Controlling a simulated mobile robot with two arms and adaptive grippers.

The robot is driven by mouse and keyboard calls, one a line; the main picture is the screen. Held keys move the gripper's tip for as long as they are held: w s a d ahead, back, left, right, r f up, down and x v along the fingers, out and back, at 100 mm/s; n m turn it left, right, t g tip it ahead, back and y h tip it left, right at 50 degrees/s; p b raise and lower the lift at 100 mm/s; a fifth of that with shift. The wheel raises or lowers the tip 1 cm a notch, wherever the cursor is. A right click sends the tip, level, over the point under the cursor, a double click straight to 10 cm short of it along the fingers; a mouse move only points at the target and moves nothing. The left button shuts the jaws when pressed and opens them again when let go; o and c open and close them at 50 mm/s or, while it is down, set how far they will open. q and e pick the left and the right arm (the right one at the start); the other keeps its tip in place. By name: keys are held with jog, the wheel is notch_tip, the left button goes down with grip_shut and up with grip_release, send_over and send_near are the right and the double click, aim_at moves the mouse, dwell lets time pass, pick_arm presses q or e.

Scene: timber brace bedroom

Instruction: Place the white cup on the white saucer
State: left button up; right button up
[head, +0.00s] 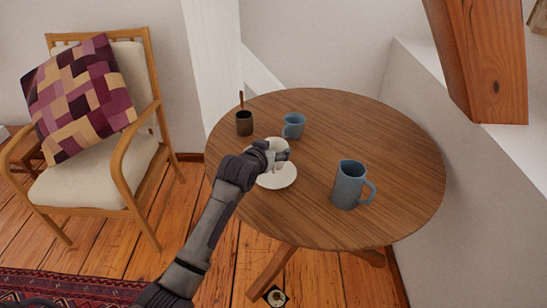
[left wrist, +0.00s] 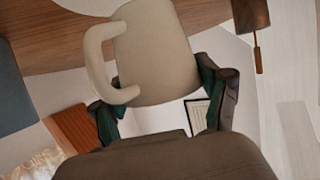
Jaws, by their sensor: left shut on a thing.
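The white cup (head: 277,142) shows in the head view just behind my left gripper (head: 280,157), which covers part of it. In the left wrist view the cup (left wrist: 157,55) sits between the two fingers of my left gripper (left wrist: 165,108), with its handle on the left of that picture. The gripper is shut on it. The white saucer (head: 277,178) lies on the round table, just in front of and below the gripper. A pale edge of the saucer (left wrist: 90,5) shows at the top of the left wrist view. The gap between cup and saucer is unclear. My right gripper is out of view.
The round wooden table (head: 400,140) also holds a dark cup with a stick (head: 244,123), a blue mug (head: 293,126) close behind the gripper, and a blue pitcher (head: 349,186) to the right. A chair (head: 90,185) stands left. The table's right side is clear.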

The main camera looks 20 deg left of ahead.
pick_arm(q)
jog(key=shift+f, duration=1.45)
jog(key=shift+f, duration=0.15)
jog(key=o, duration=1)
jog(key=shift+o, duration=1.3)
